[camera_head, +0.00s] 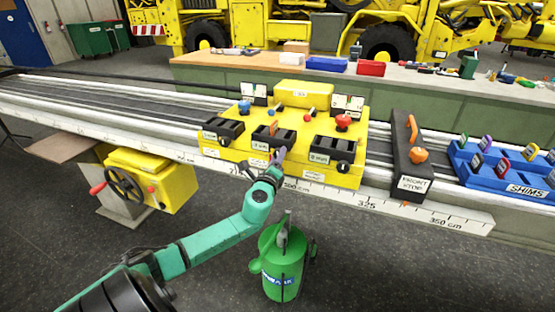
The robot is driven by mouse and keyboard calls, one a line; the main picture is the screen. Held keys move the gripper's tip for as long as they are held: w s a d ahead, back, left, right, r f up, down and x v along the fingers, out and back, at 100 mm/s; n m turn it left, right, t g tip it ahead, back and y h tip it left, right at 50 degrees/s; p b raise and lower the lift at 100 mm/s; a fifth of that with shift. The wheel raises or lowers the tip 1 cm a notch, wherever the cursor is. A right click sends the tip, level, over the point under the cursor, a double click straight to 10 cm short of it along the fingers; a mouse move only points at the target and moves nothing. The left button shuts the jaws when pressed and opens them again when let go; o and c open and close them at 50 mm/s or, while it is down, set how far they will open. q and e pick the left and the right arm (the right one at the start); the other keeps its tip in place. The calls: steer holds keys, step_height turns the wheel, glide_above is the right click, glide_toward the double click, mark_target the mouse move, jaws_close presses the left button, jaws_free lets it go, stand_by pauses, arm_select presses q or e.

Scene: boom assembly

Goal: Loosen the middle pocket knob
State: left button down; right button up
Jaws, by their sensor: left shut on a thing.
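A yellow carriage (235,151) sits across the rail and carries three dark pockets along its front. The middle pocket (285,139) has an orange-marked label at its left. My left gripper (278,155) reaches up from the front and is shut at the lower front of this pocket, where its knob sits. The gripper hides most of the middle knob, so its turn cannot be seen. The left pocket (224,128) and right pocket (331,149) stand on either side. A black knob (342,168) shows on the right pocket. My right gripper is not in view.
A black front stop (408,165) with an orange knob stands on the rail to the right, beside blue shim trays (490,175). A yellow handwheel box (160,182) is at left.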

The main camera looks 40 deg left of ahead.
arm_select(q)
steer(key=n+h+p, duration=0.1)
steer(key=n, duration=0.4)
steer(key=n+h+p, duration=0.1)
steer(key=n+p, duration=0.1)
steer(key=n, duration=0.4)
steer(key=n+h+p, duration=0.1)
steer(key=n+p, duration=0.1)
steer(key=n, duration=0.4)
steer(key=shift+a+r, duration=0.25)
steer(key=shift+s+f+n+t+h+p, duration=0.15)
steer(key=shift+n+p, duration=0.55)
steer(key=shift+n, duration=1.15)
steer(key=shift+w+f+n+t+h+p, duration=0.2)
steer(key=shift+n+p, duration=0.5)
steer(key=shift+n, duration=1.1)
steer(key=shift+s+r+n+t+h+p, duration=0.2)
steer(key=shift+n+p, duration=0.5)
steer(key=shift+n, duration=1.15)
steer(key=shift+f, duration=0.15)
